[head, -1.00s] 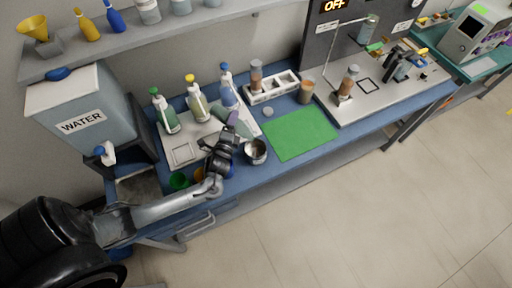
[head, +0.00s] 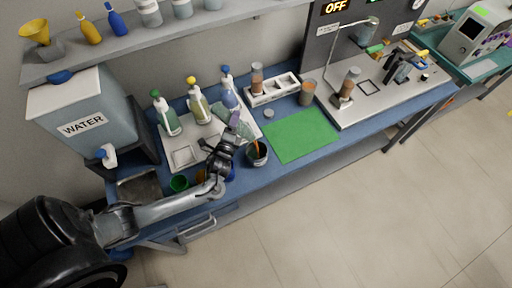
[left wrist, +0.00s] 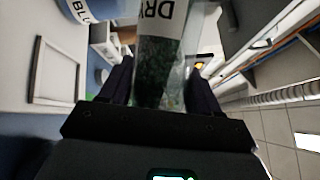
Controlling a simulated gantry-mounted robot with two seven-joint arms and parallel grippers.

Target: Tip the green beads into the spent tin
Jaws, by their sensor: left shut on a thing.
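My left gripper (head: 228,138) is shut on a clear container and holds it tilted over the bench, beside the round tin. In the left wrist view the container (left wrist: 163,50) has a white label reading "DR…" and dark green beads inside. Its mouth is out of that view. The open tin (head: 257,161) stands on the blue bench just right of the gripper. Its inside looks dark, and an orange-brown streak (head: 256,146) shows at its mouth; I cannot tell whether this is falling beads. My right gripper is not in view.
Green, yellow and blue-topped bottles (head: 199,107) stand on a pale tray behind the gripper. A green mat (head: 300,136) lies clear to the right. A white rack (head: 273,90) and a brown-filled jar (head: 307,92) stand behind it. Small green cup (head: 179,183) is at front left.

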